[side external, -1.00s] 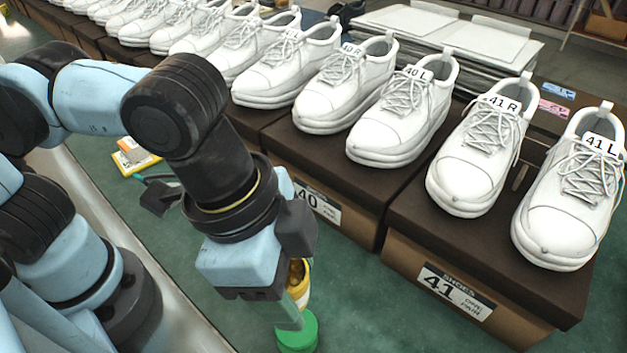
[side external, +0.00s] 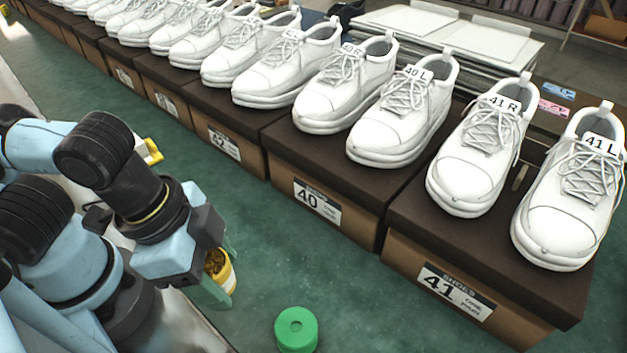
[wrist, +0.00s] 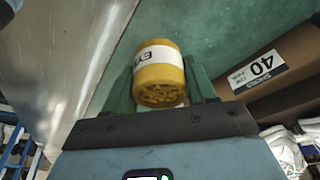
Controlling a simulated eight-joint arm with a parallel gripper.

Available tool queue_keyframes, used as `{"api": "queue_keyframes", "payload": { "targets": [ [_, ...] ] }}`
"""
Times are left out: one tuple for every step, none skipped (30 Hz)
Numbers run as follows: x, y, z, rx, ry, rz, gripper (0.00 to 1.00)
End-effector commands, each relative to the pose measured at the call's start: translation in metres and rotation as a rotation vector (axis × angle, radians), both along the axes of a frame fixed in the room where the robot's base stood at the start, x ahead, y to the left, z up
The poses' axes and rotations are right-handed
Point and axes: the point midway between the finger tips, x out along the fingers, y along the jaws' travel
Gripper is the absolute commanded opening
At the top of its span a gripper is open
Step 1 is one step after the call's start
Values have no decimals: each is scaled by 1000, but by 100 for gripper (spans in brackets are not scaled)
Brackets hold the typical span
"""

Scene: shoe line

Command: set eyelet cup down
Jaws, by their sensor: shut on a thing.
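The eyelet cup (side external: 221,273) is yellow with a white label and gold-coloured eyelets in its mouth. My gripper (side external: 219,277) is shut on it, with a green finger on each side. In the side view the cup is over the green mat near the metal edge at left, leaning slightly. I cannot tell whether its base touches the mat. In the wrist view the cup (wrist: 160,88) sits between the fingers of my gripper (wrist: 161,85), its label partly readable as "EY".
A round green piece (side external: 296,331) stands on the green mat (side external: 310,265), apart from the cup at right. Brown shoe boxes (side external: 312,205) with white shoes (side external: 397,118) on top line the far side. A yellow item (side external: 152,150) lies behind my arm. Mat between cup and boxes is clear.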

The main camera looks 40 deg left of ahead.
Motion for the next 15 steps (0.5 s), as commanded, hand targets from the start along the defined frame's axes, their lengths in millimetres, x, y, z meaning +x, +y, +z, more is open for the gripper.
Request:
{"api": "queue_keyframes", "payload": {
  "targets": [
    [7, 4, -4, 0, 0, 9, 15],
    [10, 5, -6, -1, 1, 9, 15],
    [14, 7, -9, -1, 1, 9, 15],
    [18, 9, -11, -1, 1, 9, 15],
    [21, 11, -13, 0, 0, 9, 15],
    [25, 14, -16, 0, 0, 8, 15],
    [29, 15, -18, 0, 0, 8, 15],
    [32, 17, -21, 0, 0, 8, 15],
    [37, 20, -24, 0, 0, 8, 15],
    [40, 22, -26, 0, 0, 8, 15],
    [43, 24, -29, -2, 0, 8, 15],
    [47, 25, -31, -1, 0, 5, 15],
    [50, 26, -33, 0, 0, 5, 15],
    [52, 28, -34, 0, 0, 4, 15],
    [56, 30, -37, 0, 0, 5, 15]
  ]
}}
